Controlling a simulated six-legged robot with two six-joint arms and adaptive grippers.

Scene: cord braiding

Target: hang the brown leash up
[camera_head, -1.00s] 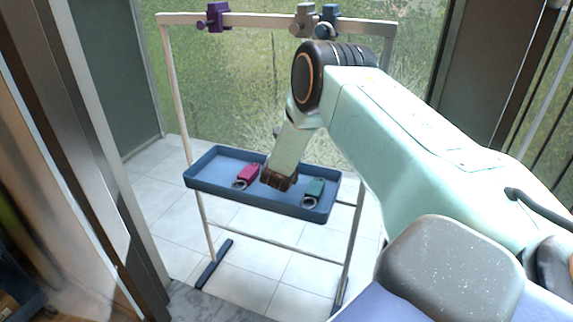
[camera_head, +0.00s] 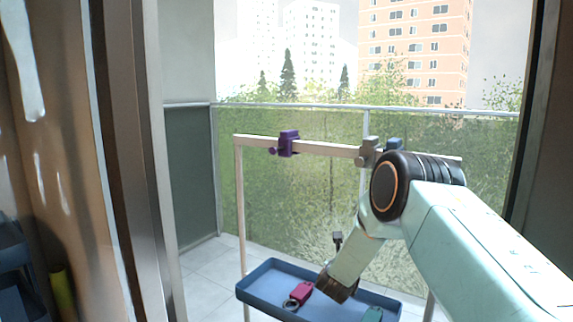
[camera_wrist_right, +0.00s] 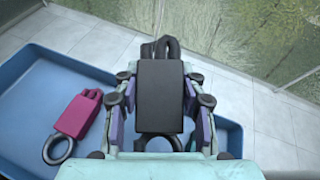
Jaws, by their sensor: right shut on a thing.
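My right gripper (camera_head: 338,287) is over the middle of the blue tray (camera_head: 256,285). In the right wrist view it (camera_wrist_right: 160,100) is shut on a dark block-shaped leash (camera_wrist_right: 160,95), with looped cord at its far end and a ring partly hidden at its near end. The leash looks nearly black there; I cannot clearly tell brown. Whether it still touches the tray is unclear. The rack's top bar (camera_head: 330,149) carries a purple hook (camera_head: 288,143), a grey hook (camera_head: 368,151) and a blue hook (camera_head: 393,145) partly behind my arm. My left gripper is out of view.
A pink leash (camera_head: 304,292) with a ring lies in the tray, left of my gripper; it also shows in the right wrist view (camera_wrist_right: 75,117). A teal leash (camera_head: 373,314) lies at the tray's right, cut by the picture's edge. A door frame stands left. Space above the tray is open.

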